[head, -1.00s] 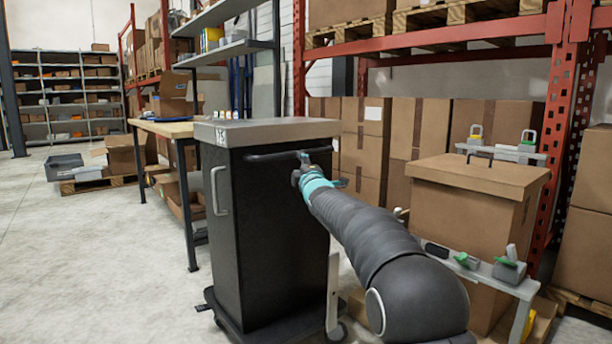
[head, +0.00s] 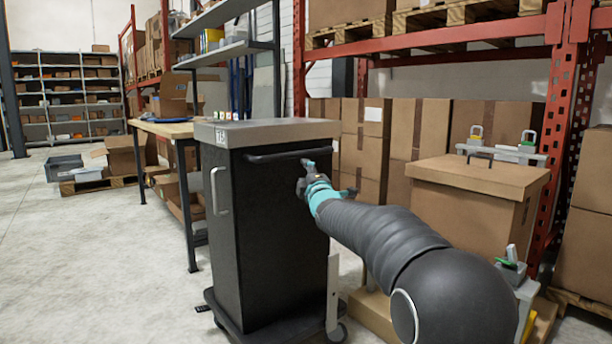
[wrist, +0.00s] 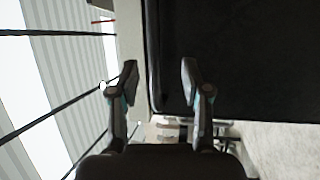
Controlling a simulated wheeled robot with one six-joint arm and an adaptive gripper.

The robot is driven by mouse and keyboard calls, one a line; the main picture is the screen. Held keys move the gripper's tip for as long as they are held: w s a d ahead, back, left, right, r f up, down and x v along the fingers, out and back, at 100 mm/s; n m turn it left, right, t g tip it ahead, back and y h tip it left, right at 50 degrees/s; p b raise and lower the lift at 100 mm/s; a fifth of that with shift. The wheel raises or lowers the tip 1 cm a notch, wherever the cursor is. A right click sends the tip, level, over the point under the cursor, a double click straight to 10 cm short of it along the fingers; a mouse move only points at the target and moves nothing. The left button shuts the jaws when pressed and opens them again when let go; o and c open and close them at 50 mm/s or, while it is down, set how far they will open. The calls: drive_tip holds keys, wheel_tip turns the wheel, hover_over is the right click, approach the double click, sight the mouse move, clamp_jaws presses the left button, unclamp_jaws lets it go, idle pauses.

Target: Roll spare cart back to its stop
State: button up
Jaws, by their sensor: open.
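The cart (head: 275,220) is a tall black cabinet on a wheeled base, with a grey top and a label at its upper corner. It has a dark bar handle (head: 280,156) near the top of the face toward my arm and a pale upright handle (head: 218,190) on the left face. My gripper (head: 318,178) is open and empty, just below the right end of the bar. In the wrist view, the open fingers (wrist: 159,76) point at the cart's dark face (wrist: 230,55). I cannot tell whether they touch it. No stop is clearly identifiable.
A workbench (head: 165,130) stands behind the cart on the left. A large carton (head: 470,205) with clamp-like fixtures stands right of my arm, before red racking (head: 560,130). The floor at left is open.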

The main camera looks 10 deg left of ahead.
drive_tip(key=shift+s, duration=0.15)
idle(0.3)
drive_tip(key=v, duration=1.1)
drive_tip(key=shift+s+d+f, duration=0.15)
drive_tip(key=shift+s+d, duration=0.05)
drive_tip(key=shift+s, duration=0.15)
